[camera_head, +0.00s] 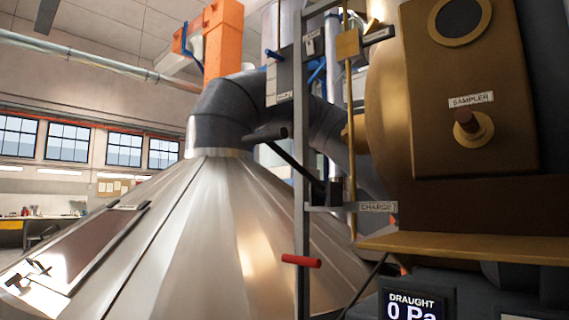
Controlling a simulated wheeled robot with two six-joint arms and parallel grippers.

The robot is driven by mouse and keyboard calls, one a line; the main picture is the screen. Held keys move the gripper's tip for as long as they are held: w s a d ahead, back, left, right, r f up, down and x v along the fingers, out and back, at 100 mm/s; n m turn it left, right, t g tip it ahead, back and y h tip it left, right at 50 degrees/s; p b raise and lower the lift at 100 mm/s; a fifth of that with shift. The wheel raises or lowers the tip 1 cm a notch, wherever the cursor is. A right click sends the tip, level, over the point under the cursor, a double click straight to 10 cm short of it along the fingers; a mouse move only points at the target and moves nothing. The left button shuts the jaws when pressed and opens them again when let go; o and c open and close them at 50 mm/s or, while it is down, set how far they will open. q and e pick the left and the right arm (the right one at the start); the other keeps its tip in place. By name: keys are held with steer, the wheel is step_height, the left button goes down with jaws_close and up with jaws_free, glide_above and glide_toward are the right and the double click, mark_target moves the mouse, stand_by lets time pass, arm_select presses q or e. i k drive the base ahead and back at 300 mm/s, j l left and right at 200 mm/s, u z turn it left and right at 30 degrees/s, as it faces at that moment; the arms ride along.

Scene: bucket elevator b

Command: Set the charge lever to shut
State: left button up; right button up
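A plate marked CHARGE (378,207) sits on a grey upright frame (301,150) right of centre. Beside it, a dark lever (294,165) runs from a black block (327,193) up and to the left. It ends in a thick black grip (265,133) in front of the dark pipe elbow. The lever is tilted, and I cannot read any open or shut mark beside it. Neither of my grippers shows in the head view.
A red handle (301,261) sticks out low on the frame. A brass housing with a SAMPLER knob (470,128) fills the right, above a DRAUGHT display (413,307) reading 0 Pa. A large metal cone (190,235) stands behind the frame. An orange duct (222,40) rises above.

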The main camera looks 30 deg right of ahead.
mark_target(268, 138)
steer(key=k+j+z, duration=0.5)
steer(key=k+j, duration=0.25)
